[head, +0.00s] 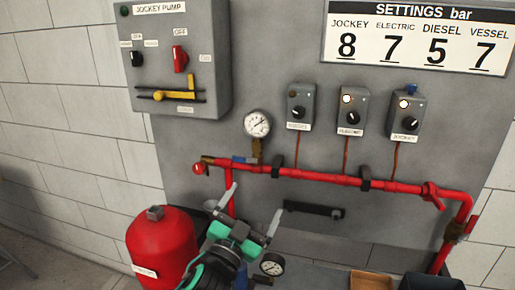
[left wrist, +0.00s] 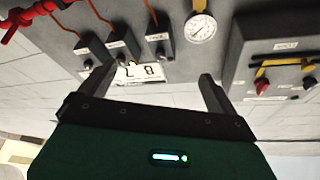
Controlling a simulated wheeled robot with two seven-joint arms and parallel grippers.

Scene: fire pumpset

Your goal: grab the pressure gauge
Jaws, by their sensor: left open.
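A round white-faced pressure gauge (head: 257,123) stands upright on a brass stem above the red pipe. It also shows in the left wrist view (left wrist: 201,28), where the picture is upside down. A second dial gauge (head: 272,264) sits low, just right of my left arm, with a dark rim. My left gripper (head: 252,208) is open with nothing between its fingers. It appears below the upper gauge and above the lower one, apart from both. Its fingers also show in the left wrist view (left wrist: 155,88). My right gripper is in neither view.
The red pipe (head: 320,179) runs along the grey panel under three small switch boxes (head: 350,111). A jockey pump box (head: 178,60) is upper left. A red tank (head: 162,245) stands left of my arm. A brown box (head: 371,281) is lower right.

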